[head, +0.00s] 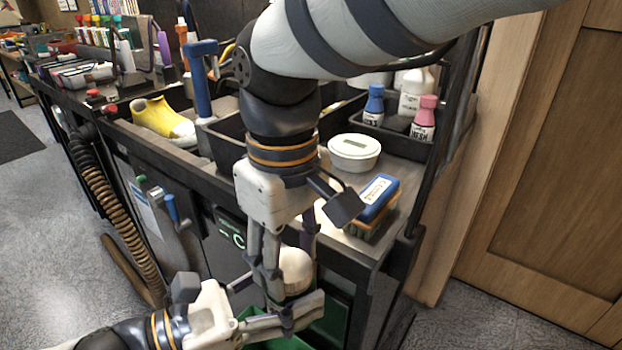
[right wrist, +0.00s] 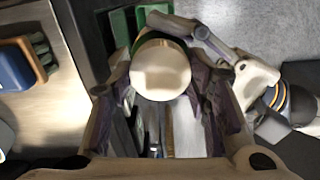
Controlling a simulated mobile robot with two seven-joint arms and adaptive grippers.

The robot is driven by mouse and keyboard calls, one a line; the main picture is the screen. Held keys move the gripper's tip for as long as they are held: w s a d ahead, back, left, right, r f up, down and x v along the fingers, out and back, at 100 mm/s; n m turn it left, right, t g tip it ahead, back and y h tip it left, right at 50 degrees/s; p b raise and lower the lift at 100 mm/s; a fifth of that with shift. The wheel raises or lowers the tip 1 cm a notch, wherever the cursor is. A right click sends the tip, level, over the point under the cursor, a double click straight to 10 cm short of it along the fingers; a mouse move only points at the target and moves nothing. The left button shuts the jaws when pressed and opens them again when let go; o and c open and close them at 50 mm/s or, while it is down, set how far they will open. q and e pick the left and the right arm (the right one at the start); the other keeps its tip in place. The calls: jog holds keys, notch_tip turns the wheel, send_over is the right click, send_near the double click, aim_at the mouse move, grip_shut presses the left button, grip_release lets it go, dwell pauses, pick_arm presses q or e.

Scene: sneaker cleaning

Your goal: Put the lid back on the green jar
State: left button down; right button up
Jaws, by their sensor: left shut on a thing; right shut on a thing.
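A round cream lid (head: 295,268) is between the fingers of my right gripper (head: 284,262), which reaches down from the top and is shut on it. In the right wrist view the lid (right wrist: 160,70) fills the space between the finger pads. My left gripper (head: 288,318) comes in from the lower left, just below the lid, and is shut on the jar. A dark green curved edge of the jar (right wrist: 150,37) shows behind the lid in the right wrist view. The rest of the jar is hidden, and I cannot tell whether lid and jar touch.
A blue brush (head: 378,198) and a white tub (head: 354,152) stand on the cart top close to my right arm. A yellow sneaker (head: 160,117) and pink-capped bottle (head: 424,118) are further back. Green bins sit below the cart top, near both grippers. Floor at lower right is clear.

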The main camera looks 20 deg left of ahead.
jog(key=m, duration=1)
jog(key=shift+f+m, duration=0.1)
jog(key=shift+m, duration=0.3)
jog(key=m, duration=0.5)
jog(key=o, duration=1.3)
jog(key=shift+o, duration=0.2)
